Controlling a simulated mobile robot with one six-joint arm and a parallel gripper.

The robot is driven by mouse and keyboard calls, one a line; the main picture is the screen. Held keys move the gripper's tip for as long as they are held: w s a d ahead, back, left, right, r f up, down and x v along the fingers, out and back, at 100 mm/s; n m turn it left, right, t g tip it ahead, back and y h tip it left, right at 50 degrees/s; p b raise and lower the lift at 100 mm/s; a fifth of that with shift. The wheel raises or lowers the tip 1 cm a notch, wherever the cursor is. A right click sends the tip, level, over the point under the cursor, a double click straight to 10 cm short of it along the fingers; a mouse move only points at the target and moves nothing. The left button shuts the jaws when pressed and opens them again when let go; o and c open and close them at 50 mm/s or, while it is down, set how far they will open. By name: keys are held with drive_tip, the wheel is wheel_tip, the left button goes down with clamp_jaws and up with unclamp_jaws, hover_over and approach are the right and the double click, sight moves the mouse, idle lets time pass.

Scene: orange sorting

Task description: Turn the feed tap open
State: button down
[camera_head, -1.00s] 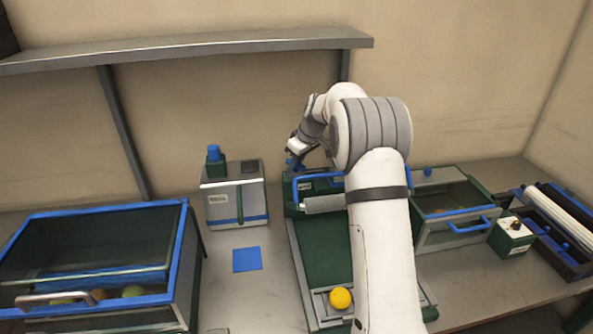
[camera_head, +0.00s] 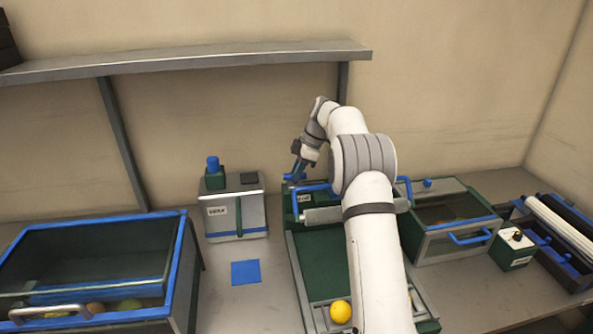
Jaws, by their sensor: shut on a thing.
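The feed tap's blue handle (camera_head: 291,178) shows at the back left corner of the green feed unit (camera_head: 289,206), behind the blue bar. My gripper (camera_head: 296,172) points down at this handle from above and is shut on it. The fingertips are small in this view, and the tap's body is mostly hidden behind the unit's front. My white arm crosses the right part of the unit.
A yellow ball (camera_head: 340,312) lies at the near end of the green bed. A blue-rimmed bin (camera_head: 187,245) stands left, a grey machine (camera_head: 235,212) behind a blue square (camera_head: 245,272). A drawer box (camera_head: 455,245) and roller unit (camera_head: 560,232) stand right. A shelf (camera_head: 200,62) hangs above.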

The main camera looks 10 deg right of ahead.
drive_tip(key=shift+n, duration=0.5)
drive_tip(key=c, duration=1.4)
unclamp_jaws()
drive_tip(key=v, duration=0.7)
drive_tip(key=shift+w+d+r, duration=0.15)
drive_tip(key=shift+d+r, duration=0.05)
drive_tip(key=shift+r, duration=0.2)
